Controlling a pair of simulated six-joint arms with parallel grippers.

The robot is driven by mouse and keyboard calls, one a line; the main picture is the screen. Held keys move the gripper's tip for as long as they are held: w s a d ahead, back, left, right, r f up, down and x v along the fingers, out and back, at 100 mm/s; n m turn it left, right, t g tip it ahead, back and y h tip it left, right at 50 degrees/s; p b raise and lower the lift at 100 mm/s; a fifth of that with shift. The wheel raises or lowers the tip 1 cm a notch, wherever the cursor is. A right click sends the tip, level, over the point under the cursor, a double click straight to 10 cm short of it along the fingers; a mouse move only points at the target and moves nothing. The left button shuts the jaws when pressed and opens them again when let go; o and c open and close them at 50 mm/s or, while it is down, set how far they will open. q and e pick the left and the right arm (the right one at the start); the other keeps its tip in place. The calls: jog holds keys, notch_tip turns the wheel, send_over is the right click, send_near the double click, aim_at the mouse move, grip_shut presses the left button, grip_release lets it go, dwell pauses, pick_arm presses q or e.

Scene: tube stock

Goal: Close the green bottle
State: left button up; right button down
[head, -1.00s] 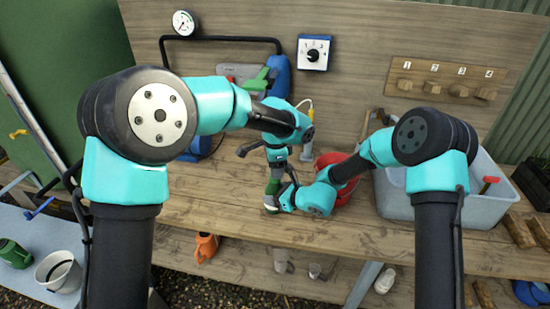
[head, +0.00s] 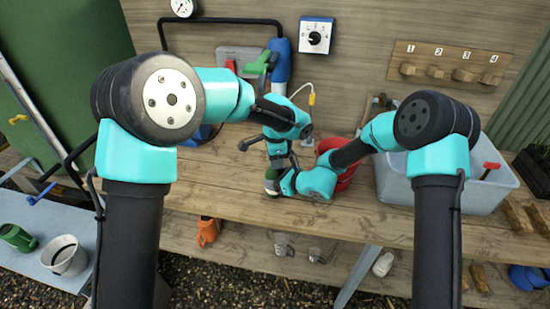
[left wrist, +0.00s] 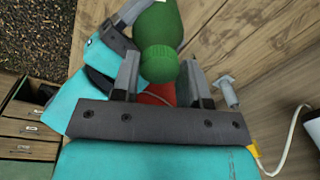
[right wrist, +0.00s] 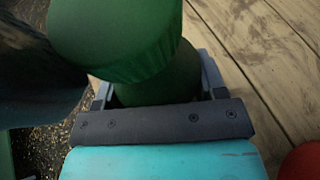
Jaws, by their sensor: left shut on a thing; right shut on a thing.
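The green bottle (head: 270,186) stands at the middle of the workbench in the head view, mostly hidden by my arms. In the left wrist view its green body (left wrist: 160,22) lies beyond a ribbed green cap (left wrist: 158,64). My left gripper (left wrist: 160,80) is shut on the cap. The cap lines up with the bottle, but I cannot tell whether it is seated. My right gripper (right wrist: 155,90) is shut on the bottle body, whose lower part shows between the fingers. A wider rounded green part overhangs it in the right wrist view.
A red bucket (head: 347,182) stands close right of my grippers. A grey tub (head: 455,190) is further right. A wall unit with a green lever (head: 258,64), a dial box (head: 315,36) and a numbered peg rack (head: 445,65) line the back. Bare bench lies in front.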

pick_arm(q)
jog(key=shift+s, duration=0.1)
jog(key=c, duration=0.3)
jog(key=m, duration=0.6)
jog(key=shift+f+m, duration=0.1)
jog(key=shift+m, duration=0.2)
pick_arm(e)
jog(key=shift+w, duration=0.15)
pick_arm(q)
jog(key=o, duration=1)
jog(key=shift+r, duration=2.35)
jog(key=shift+o, duration=0.3)
jog(key=shift+d, duration=0.1)
